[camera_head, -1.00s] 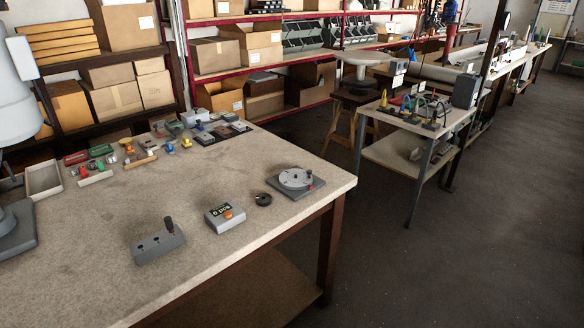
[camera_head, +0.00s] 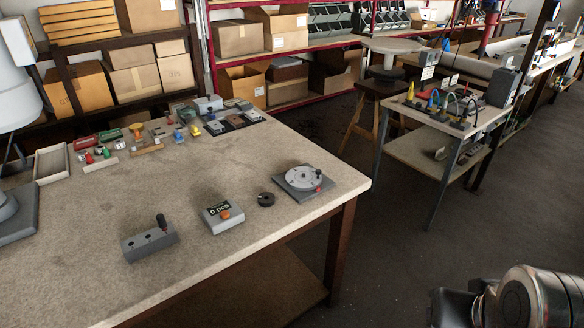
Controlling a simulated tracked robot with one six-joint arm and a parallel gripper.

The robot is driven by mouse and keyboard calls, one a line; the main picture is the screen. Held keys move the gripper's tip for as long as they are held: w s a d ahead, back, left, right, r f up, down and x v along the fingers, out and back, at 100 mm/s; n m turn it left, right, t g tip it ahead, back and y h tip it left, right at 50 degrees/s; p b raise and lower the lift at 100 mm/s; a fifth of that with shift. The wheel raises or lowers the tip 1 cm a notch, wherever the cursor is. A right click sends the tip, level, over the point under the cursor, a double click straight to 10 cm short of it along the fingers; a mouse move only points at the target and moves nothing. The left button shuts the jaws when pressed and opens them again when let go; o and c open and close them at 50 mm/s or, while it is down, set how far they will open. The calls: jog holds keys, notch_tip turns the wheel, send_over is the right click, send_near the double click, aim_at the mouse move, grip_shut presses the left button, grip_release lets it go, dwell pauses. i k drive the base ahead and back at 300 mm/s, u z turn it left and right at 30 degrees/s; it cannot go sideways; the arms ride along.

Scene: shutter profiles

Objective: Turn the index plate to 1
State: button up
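The index plate (camera_head: 301,178) is a light grey round disc on a dark grey square base, near the right corner of the workbench. A small dark knob stands on its right side, with a red mark beside it. The numbers on the plate are too small to read. A metallic rounded part of my arm (camera_head: 532,300) shows at the bottom right, off the bench and well apart from the plate. My gripper's fingers cannot be made out.
Left of the plate are a black ring (camera_head: 266,199), a counter box (camera_head: 222,216) with an orange button, and a grey block (camera_head: 150,242) with a black lever. Several small parts lie at the back of the workbench (camera_head: 100,215).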

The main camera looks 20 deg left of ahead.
aim_at(302, 179)
jog(key=u, duration=0.4)
jog(key=i, duration=0.5)
jog(key=u, duration=0.75)
jog(key=i, duration=0.6)
jog(key=u, duration=0.35)
